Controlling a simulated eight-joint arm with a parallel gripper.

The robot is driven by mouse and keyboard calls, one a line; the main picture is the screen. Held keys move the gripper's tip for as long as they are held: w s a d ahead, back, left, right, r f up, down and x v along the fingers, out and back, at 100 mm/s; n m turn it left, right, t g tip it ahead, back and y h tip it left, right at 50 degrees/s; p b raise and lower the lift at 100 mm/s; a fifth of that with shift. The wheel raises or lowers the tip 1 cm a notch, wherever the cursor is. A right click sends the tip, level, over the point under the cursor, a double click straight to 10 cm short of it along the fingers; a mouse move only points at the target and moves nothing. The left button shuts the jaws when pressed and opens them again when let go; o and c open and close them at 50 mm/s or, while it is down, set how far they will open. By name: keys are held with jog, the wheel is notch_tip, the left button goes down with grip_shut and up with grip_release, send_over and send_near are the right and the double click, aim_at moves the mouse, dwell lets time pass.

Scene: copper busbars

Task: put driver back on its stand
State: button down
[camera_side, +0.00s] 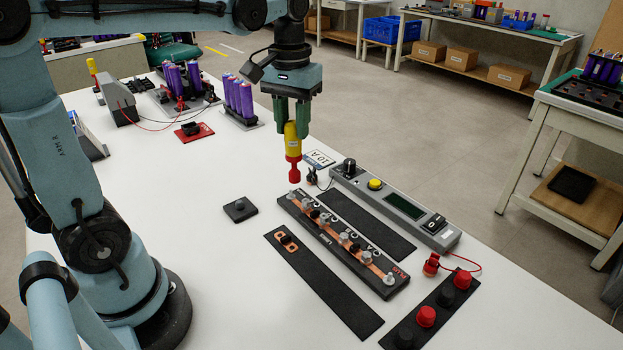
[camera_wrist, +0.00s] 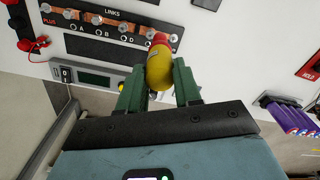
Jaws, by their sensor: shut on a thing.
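My gripper (camera_side: 291,128) is shut on the yellow and red driver (camera_side: 292,145). The driver hangs upright, red end down, above the far left end of the busbar block (camera_side: 345,243); its tip looks clear of the block. In the wrist view the driver (camera_wrist: 159,70) sits between the green fingers (camera_wrist: 158,88), its red end towards the copper bar (camera_wrist: 115,21). A small dark square base (camera_side: 240,208) with a low knob lies on the table, left of the block. I cannot tell whether it is the driver's stand.
A grey meter unit (camera_side: 395,205) with a yellow button lies right of the block. Black strips (camera_side: 325,285) flank the block. Red and black caps (camera_side: 425,316) stand at front right. Purple cells (camera_side: 240,97) and a red pad (camera_side: 194,133) are behind left. White table is clear around the square base.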

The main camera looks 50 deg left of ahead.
jog(key=s+a+f, duration=0.5)
jog(key=s+a, duration=0.3)
jog(key=s, duration=0.1)
jog(key=shift+s+f, duration=0.15)
jog(key=shift+f, duration=0.1)
jog(key=shift+a+f, duration=0.1)
dwell(0.3)
jog(key=shift+f, duration=1.05)
jog(key=c, duration=0.7)
grip_release()
